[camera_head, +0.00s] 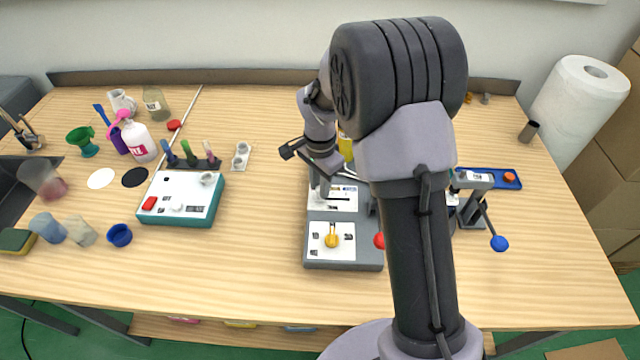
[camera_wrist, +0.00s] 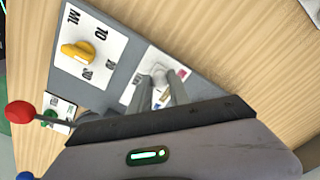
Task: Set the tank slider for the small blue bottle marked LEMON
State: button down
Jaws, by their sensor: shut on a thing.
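The vending machine has a grey base (camera_head: 340,264) with two white panels. On the rear panel (camera_head: 345,200), which also shows in the wrist view (camera_wrist: 131,91), are small coloured marks. My gripper (camera_head: 322,192) is over this panel, pointing down. In the wrist view its fingertips (camera_wrist: 156,79) are close together on the panel, shut on a small part that they mostly hide; it appears to be the slider knob. A yellow tank (camera_head: 345,145) stands behind, partly hidden by my arm. I cannot make out a small blue bottle marked LEMON.
The front panel carries a yellow dial (camera_head: 331,239), with a red lever knob (camera_head: 379,240) beside it. A teal-sided box (camera_head: 180,218), bottles and cups stand to the left. A blue-knobbed press (camera_head: 499,243) stands right. Table front centre is clear.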

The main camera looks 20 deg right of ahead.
aim_at(333, 199)
dwell(0.3)
jog(key=shift+s+d, duration=0.3)
jog(key=shift+d, duration=0.6)
jog(key=shift+s+d, duration=0.25)
jog(key=shift+d, duration=0.6)
jog(key=shift+a, duration=0.1)
jog(key=c, duration=1.2)
grip_release()
jog(key=shift+c, duration=0.2)
notch_tip(333, 199, up, 17)
jog(key=p, duration=0.6)
jog(key=shift+r, duration=0.2)
